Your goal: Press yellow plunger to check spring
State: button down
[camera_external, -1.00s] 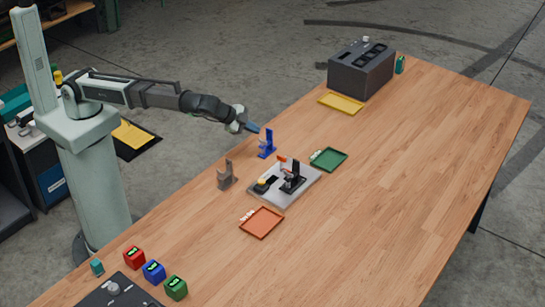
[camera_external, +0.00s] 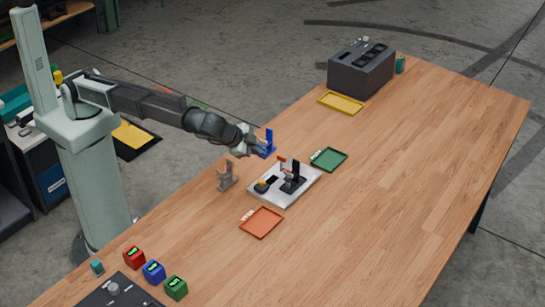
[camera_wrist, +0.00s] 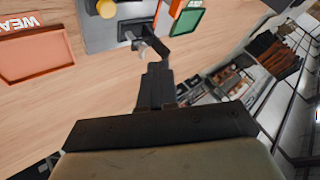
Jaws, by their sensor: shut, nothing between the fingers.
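The yellow plunger (camera_external: 262,183) stands at the left part of a light grey plate (camera_external: 283,200) on the table. It also shows in the wrist view (camera_wrist: 106,8), cut by the top edge. A black clamp-like fixture (camera_external: 294,182) with an orange-red tip stands beside it on the plate.
A grey stand (camera_external: 226,178) is to the left. An orange tray (camera_external: 262,223) and a green tray (camera_external: 328,159) flank the plate. The table's right side is clear.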

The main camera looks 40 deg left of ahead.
aim_at(259, 181)
jog(key=shift+f, duration=0.1)
jog(key=shift+f, duration=4.35)
jog(key=shift+f, duration=0.35)
jog(key=shift+f, duration=0.75)
dwell(0.4)
jog(key=shift+r, duration=1.15)
jog(key=shift+r, duration=2.5)
